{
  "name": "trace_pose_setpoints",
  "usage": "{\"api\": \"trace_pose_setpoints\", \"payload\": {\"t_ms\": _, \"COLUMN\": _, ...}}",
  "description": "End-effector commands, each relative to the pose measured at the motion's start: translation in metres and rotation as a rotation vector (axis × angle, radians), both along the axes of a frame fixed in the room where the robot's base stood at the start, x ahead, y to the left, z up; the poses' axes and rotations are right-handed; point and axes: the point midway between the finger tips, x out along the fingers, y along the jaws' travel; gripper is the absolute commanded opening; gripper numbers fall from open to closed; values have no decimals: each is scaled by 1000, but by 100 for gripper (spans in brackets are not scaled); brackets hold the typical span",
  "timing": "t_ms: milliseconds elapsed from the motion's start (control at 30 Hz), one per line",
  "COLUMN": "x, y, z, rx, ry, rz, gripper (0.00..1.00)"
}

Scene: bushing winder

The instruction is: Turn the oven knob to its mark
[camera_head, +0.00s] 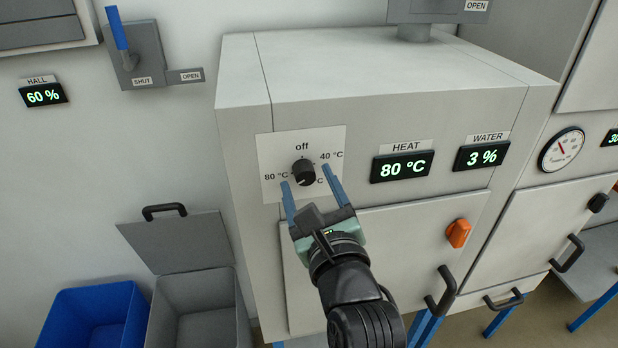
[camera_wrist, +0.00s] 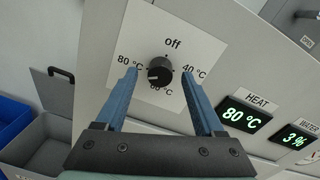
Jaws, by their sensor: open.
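The oven knob (camera_head: 303,172) is a small black round knob on a white dial plate (camera_head: 328,142) at the upper left of the oven front (camera_head: 352,118). The plate reads off, 40 °C, 80 °C and a lower label, which the wrist view shows as 60 °C. In the wrist view the knob (camera_wrist: 160,70) has a light pointer line that points left, toward the 80 °C side. My gripper (camera_head: 308,177) is open, with its blue fingers on either side of the knob. In the wrist view the gripper (camera_wrist: 163,80) shows clear gaps to the knob on both sides.
The HEAT display (camera_head: 402,165) reads 80 °C and the WATER display (camera_head: 481,156) reads 3 %. An orange knob (camera_head: 458,233) and a black door handle (camera_head: 441,291) stick out lower right. A grey bin (camera_head: 193,317) and a blue bin (camera_head: 93,318) stand at left.

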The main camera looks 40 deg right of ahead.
Motion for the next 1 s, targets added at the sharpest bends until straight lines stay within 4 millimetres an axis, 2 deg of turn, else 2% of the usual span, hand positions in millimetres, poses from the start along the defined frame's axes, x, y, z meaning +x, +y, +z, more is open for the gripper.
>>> {"api": "trace_pose_setpoints", "payload": {"t_ms": 333, "x": 2, "y": -2, "z": 0, "rx": -1, "ry": -1, "rz": -1, "gripper": 69}}
{"api": "trace_pose_setpoints", "payload": {"t_ms": 700, "x": 2, "y": -1, "z": 0, "rx": 0, "ry": 0, "rz": -1, "gripper": 2}}
{"api": "trace_pose_setpoints", "payload": {"t_ms": 1000, "x": 2, "y": -1, "z": 0, "rx": -12, "ry": 7, "rz": 0, "gripper": 0}}
